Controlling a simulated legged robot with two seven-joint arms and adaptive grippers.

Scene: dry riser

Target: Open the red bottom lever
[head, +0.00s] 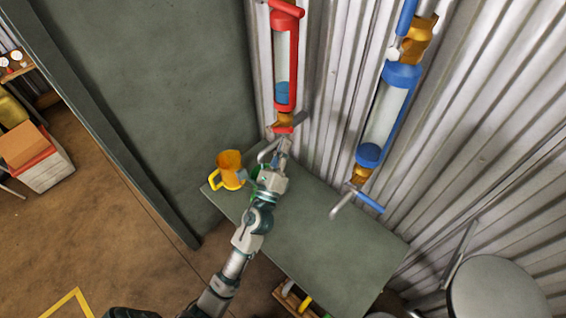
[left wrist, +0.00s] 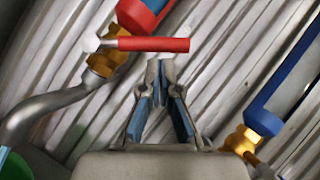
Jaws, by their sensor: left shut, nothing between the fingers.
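The red bottom lever (left wrist: 155,44) lies level across the upper part of the left wrist view, beside a brass valve (left wrist: 106,62) under a red-framed tube. My left gripper (left wrist: 160,66) is shut and empty. Its fingertips are just below the red lever in the left wrist view; I cannot tell whether they touch it. A grey curved spout (left wrist: 38,112) runs left from the valve. My right gripper is not in view.
A green-grey bench (head: 325,240) stands under the tubes, with a yellow jug (head: 230,170) at its left end. To the right hang a blue-framed tube (head: 386,112) and its blue lever (head: 368,202). A grey round-topped drum (head: 495,290) stands at lower right.

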